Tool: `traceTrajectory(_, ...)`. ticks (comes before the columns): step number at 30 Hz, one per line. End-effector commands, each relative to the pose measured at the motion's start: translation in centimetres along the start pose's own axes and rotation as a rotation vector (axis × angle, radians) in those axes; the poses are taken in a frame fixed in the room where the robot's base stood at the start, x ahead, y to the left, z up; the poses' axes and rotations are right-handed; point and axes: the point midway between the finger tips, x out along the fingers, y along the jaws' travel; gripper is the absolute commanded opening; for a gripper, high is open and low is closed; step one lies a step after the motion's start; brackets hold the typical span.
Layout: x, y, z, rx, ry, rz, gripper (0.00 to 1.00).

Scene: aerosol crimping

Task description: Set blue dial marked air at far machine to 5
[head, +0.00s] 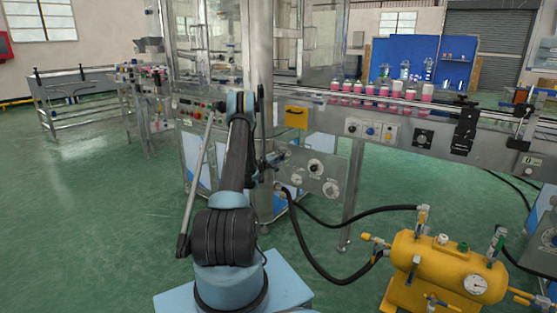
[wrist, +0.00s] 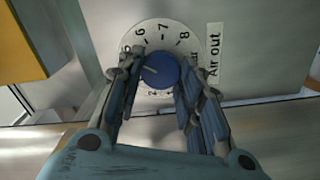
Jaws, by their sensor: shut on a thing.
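The blue dial (wrist: 160,74) shows in the wrist view on a round white scale plate (wrist: 163,36). The numbers 5, 6, 7 and 8 show along its upper side. A label beside it reads "Air out". A pale mark on the dial points left and slightly up; the left finger covers the scale there, so the exact reading cannot be told. My gripper (wrist: 158,78) is shut on the blue dial, with a finger at each side. In the head view my gripper (head: 277,158) is at the machine's lower panel (head: 342,168); I cannot make out the blue dial there.
A yellow box (wrist: 18,50) is close at the left in the wrist view. A yellow tank (head: 440,268) with black hoses stands at the right in the head view. A conveyor (head: 400,102) carries several pink bottles. Green floor is free at the left.

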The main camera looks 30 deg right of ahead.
Motion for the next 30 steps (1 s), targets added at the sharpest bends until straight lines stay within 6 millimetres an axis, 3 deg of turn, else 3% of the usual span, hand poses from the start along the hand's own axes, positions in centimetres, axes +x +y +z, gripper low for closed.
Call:
traceTrajectory(1,-0.2,-0.3,-0.4,0.002,0.008,-0.005,0.38)
traceTrajectory(3,-0.2,-0.3,-0.4,0.002,0.007,-0.004,0.54)
traceTrajectory(17,-0.8,-0.1,-0.2,0.001,0.003,-0.002,0.54)
traceTrajectory(30,-8.6,-0.2,-0.3,0.001,0.005,-0.003,0.54)
